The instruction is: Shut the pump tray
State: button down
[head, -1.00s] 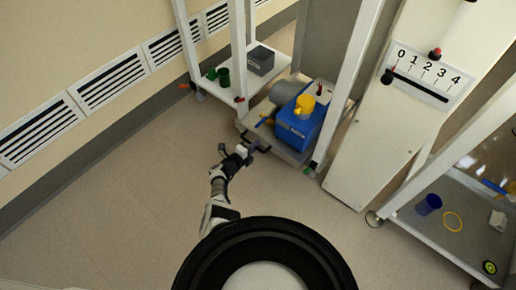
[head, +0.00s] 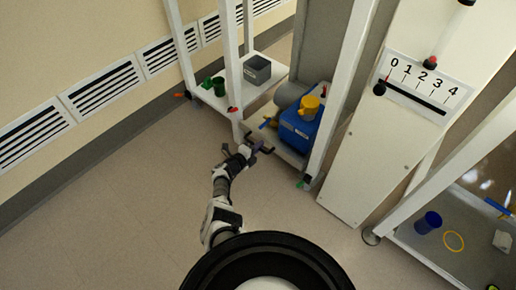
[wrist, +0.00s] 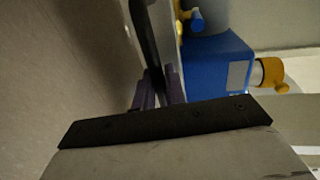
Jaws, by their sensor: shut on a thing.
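The pump tray (head: 288,154) is a grey tray low between the white posts of a frame. It carries a blue pump (head: 300,132) with a yellow part on top; the pump also shows in the wrist view (wrist: 215,62). The tray's black handle (wrist: 146,45) is on its front side. My gripper (head: 256,149) is at the handle, low over the floor. In the wrist view its purple fingers (wrist: 159,90) are closed around the black bar. The tray's front still sticks out slightly from the frame; its back is hidden behind the pump and post.
A white shelf to the left holds green cups (head: 218,86) and a grey box (head: 257,70). A white panel with a 0–4 scale (head: 418,85) stands to the right. A bench with a blue cup (head: 428,222) and yellow ring (head: 453,241) is farther right. The floor at left is clear.

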jog(key=shift+w+d+r, duration=0.1)
jog(key=shift+w+d, duration=0.05)
jog(key=c, duration=1.5)
grip_release()
jog(key=shift+d, duration=0.1)
jog(key=shift+c, duration=0.2)
jog(key=p+v, duration=0.8)
jog(key=v, duration=0.5)
jog(key=shift+s+a, duration=0.3)
jog(key=shift+w+r, duration=0.1)
